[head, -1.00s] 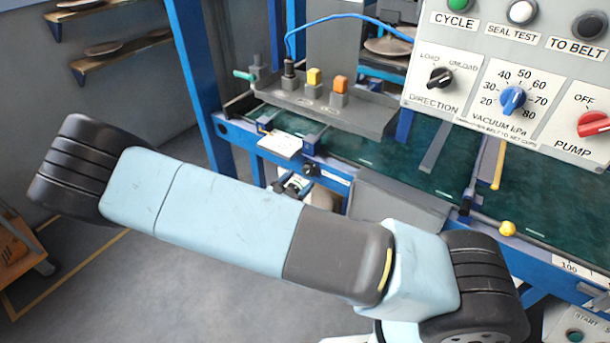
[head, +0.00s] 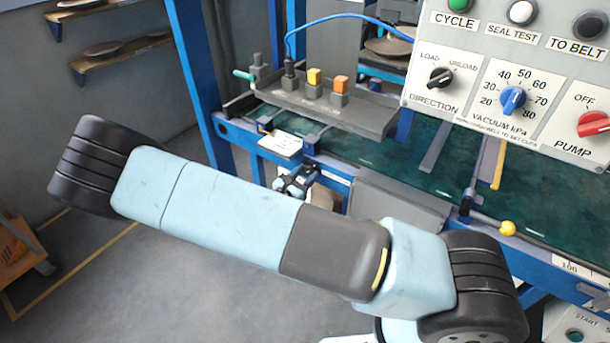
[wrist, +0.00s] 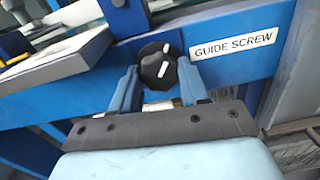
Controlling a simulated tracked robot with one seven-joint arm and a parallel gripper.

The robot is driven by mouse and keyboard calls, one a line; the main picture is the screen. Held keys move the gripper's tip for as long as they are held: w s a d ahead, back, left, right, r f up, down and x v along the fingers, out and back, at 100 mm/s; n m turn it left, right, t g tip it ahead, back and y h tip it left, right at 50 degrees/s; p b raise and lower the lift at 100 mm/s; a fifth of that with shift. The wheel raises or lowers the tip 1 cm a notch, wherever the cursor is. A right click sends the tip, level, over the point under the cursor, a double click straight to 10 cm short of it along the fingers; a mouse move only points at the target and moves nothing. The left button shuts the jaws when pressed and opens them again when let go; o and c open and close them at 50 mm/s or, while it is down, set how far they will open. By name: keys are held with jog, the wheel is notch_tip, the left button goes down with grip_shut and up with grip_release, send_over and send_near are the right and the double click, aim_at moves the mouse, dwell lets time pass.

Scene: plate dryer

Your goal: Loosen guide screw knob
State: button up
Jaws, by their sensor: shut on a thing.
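The guide screw knob (wrist: 158,68) is black and fluted, with a white line on its face, in the wrist view. A black disc with a white mark sits behind it on the blue rail (wrist: 120,58). My gripper (wrist: 160,78) has one pale blue finger on each side of the knob and is shut on it. The label "GUIDE SCREW" (wrist: 233,45) is right of the knob. In the head view my gripper (head: 298,181) shows small at the blue rail, partly behind my arm. The knob is hard to make out there.
A white-topped plate (wrist: 55,55) juts out close to the left finger. A grey panel (head: 395,205) hangs right of my gripper in the head view. The control panel (head: 505,75) stands at the upper right. The green belt (head: 420,160) lies behind the rail.

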jog(key=c, duration=0.4)
jog(key=shift+n, duration=0.7)
jog(key=shift+c, duration=0.3)
jog(key=o, duration=1)
jog(key=shift+o, duration=0.2)
jog(key=v, duration=1.3)
jog(key=shift+s+a, duration=0.2)
jog(key=shift+s, duration=0.05)
jog(key=shift+f, duration=0.1)
